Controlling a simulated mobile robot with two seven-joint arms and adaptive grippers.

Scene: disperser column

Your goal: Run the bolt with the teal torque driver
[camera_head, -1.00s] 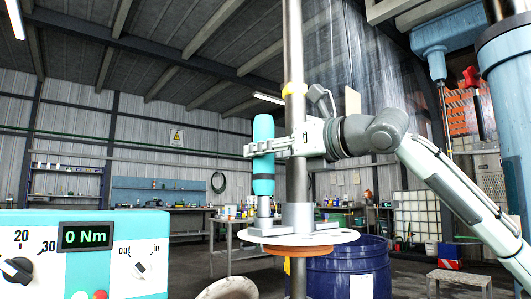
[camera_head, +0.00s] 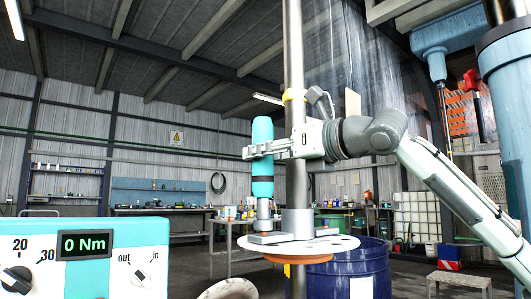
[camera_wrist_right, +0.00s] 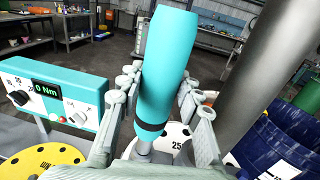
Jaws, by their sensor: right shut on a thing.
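The teal torque driver (camera_head: 262,165) stands upright, with a dark band low on its body and a grey metal nose pointing down. My right gripper (camera_head: 261,149) is shut around its body; the wrist view shows fingers on both sides of the teal driver (camera_wrist_right: 165,70). The nose reaches down to a grey metal clamp piece (camera_head: 270,238) on the white disc (camera_head: 325,246). I cannot make out the bolt; the driver's nose and clamp piece hide that spot. The teal control box (camera_head: 120,240) at left reads 0 Nm and has a dial and an out/in switch. My left gripper is not in view.
A vertical steel shaft (camera_head: 295,110) rises through the disc, close right of the driver. A blue drum (camera_head: 350,272) stands below right. A yellow lid (camera_wrist_right: 45,162) lies lower left in the wrist view. Workbenches and shelves stand far behind.

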